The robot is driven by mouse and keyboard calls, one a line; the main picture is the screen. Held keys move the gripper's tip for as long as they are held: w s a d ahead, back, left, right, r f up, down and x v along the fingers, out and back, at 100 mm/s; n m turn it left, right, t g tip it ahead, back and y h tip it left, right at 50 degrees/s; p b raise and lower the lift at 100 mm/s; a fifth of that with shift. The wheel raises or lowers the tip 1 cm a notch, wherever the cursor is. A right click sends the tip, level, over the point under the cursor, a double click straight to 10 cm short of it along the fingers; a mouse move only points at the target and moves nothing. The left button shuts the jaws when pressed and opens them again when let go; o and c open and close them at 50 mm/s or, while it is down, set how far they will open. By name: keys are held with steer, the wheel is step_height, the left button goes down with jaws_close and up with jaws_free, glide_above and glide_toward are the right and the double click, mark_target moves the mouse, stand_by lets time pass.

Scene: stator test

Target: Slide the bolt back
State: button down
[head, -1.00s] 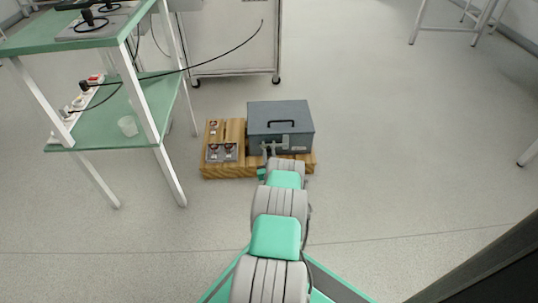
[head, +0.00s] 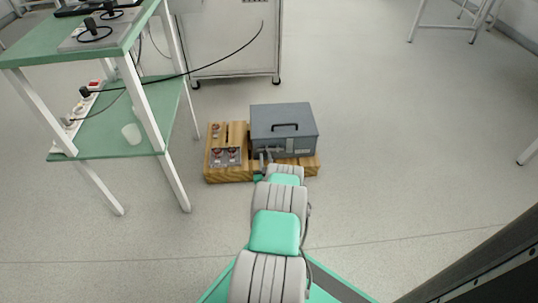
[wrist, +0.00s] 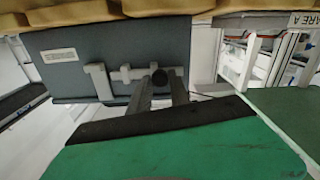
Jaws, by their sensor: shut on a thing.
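The grey metal box (head: 284,118) has a dark handle on its lid and stands on the right part of a wooden board (head: 230,174). In the wrist view, which looks upside down, the box front (wrist: 65,72) carries a grey bolt (wrist: 128,75) with a bracket beside it and a dark round knob (wrist: 160,77). My gripper (wrist: 161,86) has a finger on each side of the knob and is shut on it. In the head view my gripper (head: 265,160) is at the box's front, partly hidden by my arm.
Left of the box, the board bears a metal plate with red-topped parts (head: 227,156). A green-topped table (head: 110,140) with white legs stands to the left, with a cup (head: 131,133) on its lower shelf. A cabinet (head: 235,45) stands behind.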

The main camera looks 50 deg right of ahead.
steer(key=c, duration=1.4)
jaws_free()
steer(key=shift+w+a+f, duration=0.1)
steer(key=shift+w+a, duration=0.2)
steer(key=shift+a, duration=0.05)
steer(key=shift+c, duration=0.2)
steer(key=shift+o, duration=1.2)
steer(key=shift+s+d, duration=0.2)
steer(key=shift+d, duration=0.05)
steer(key=p+v, duration=0.4)
steer(key=v, duration=0.3)
steer(key=shift+s+a, duration=0.25)
steer(key=shift+a, duration=0.05)
